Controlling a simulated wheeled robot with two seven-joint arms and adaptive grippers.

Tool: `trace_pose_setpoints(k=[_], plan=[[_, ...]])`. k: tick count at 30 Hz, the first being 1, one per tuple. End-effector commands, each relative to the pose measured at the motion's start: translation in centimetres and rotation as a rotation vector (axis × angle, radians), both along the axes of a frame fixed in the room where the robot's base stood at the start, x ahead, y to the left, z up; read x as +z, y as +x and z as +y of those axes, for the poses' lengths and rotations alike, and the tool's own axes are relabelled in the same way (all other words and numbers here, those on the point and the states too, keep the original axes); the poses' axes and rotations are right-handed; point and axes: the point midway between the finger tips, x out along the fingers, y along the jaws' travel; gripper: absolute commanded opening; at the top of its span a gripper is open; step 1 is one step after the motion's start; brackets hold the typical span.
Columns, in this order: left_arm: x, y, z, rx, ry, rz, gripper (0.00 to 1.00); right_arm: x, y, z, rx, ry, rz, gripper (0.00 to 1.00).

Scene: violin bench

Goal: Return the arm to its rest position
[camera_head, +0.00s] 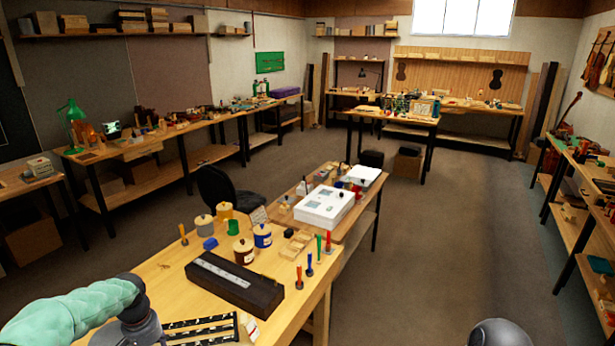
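My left arm (80,312), with a pale green cover and a dark grey joint, comes in from the lower left. It reaches over the near left corner of the wooden workbench (172,282). Its gripper does not show; the arm runs out at the bottom edge. A rounded grey part, which seems to be of my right arm (500,334), shows at the bottom right over the floor, apart from the bench. The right gripper is also out of view.
A long black case (234,283) lies on the bench, with a black slotted piece (205,328) in front. Mugs, including a blue one (262,236), and upright coloured-handled tools (310,264) stand behind and right. The floor (420,270) right of the bench is clear.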

Motion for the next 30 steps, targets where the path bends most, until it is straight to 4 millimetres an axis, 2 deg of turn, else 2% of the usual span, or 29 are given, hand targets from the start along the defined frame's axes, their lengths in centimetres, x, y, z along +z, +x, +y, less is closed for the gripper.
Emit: trace_pose_setpoints(k=[11, 17, 20, 23, 26, 30], plan=[[-6.1, 0.4, -4.7, -0.036, -0.072, -0.014, 0.52, -0.6, 0.0, 0.0, 0.0, 0.0, 0.0, 0.4], [-10.9, 0.0, -8.9, -0.054, -0.133, -0.026, 0.52, -1.0, 0.0, 0.0, 0.0, 0.0, 0.0, 0.4], [-14.2, -0.8, -12.0, -0.059, -0.174, -0.031, 0.52, -1.4, 0.0, 0.0, 0.0, 0.0, 0.0, 0.4], [-18.3, -2.5, -16.1, -0.058, -0.228, -0.033, 0.52, -1.9, 0.0, 0.0, 0.0, 0.0, 0.0, 0.4], [-22.5, -5.3, -20.5, -0.043, -0.281, -0.034, 0.52, -2.4, 0.0, 0.0, 0.0, 0.0, 0.0, 0.4], [-27.1, -10.2, -25.8, -0.007, -0.331, -0.028, 0.52, -3.2, 0.0, 0.0, 0.0, 0.0, 0.0, 0.4]])
